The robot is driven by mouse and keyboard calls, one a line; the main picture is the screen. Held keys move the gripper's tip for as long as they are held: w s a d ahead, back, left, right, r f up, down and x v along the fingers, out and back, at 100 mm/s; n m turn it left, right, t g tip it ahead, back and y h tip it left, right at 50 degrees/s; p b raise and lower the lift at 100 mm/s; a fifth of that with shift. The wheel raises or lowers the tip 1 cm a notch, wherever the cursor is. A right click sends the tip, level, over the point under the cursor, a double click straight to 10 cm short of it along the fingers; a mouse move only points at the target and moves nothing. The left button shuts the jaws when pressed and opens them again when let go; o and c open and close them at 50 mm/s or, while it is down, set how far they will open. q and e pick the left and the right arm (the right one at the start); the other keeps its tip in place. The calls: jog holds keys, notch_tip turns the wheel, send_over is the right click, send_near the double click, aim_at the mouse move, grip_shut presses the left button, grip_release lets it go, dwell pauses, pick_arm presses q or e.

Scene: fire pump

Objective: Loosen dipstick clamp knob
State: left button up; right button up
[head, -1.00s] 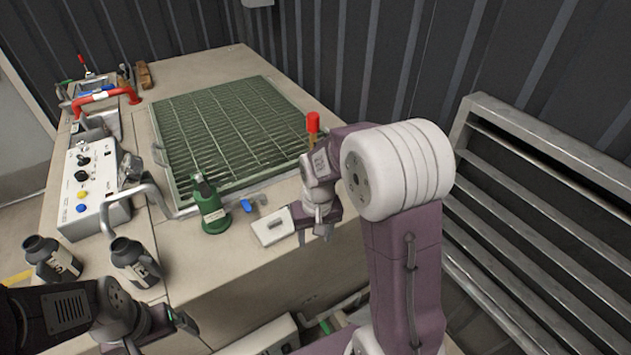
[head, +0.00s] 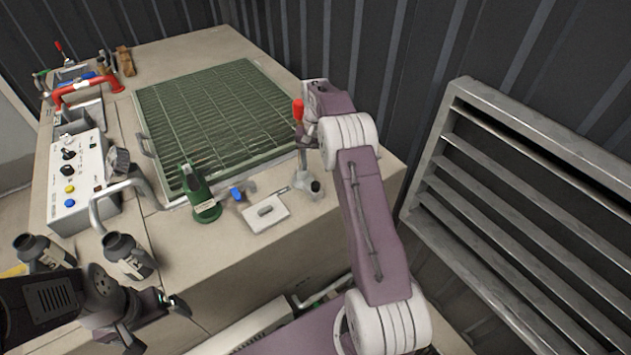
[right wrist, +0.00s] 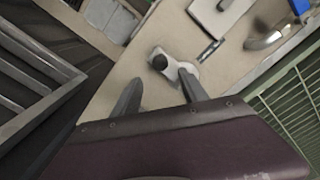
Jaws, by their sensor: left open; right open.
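A small black knob (head: 315,187) sits on a pale grey clamp (head: 302,182) near the bench's right edge. A red-topped upright (head: 298,110) rises behind it, partly covered by my right arm. In the right wrist view the black knob (right wrist: 159,62) and its clamp (right wrist: 188,72) lie just past the fingertips of my right gripper (right wrist: 158,76). That gripper is open and empty, with the knob roughly between its fingers in the picture; contact cannot be seen. In the head view its fingers are mostly hidden by the wrist. My left gripper (head: 152,318) is open, low at the left, away from the knob.
A green grating (head: 215,115) lies behind. A control box (head: 80,180) is at the left, a louvred metal frame (head: 530,190) at the right.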

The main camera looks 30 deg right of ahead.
aim_at(316, 183)
notch_tip(316, 183, down, 9)
jog(key=shift+r, duration=0.15)
grip_shut()
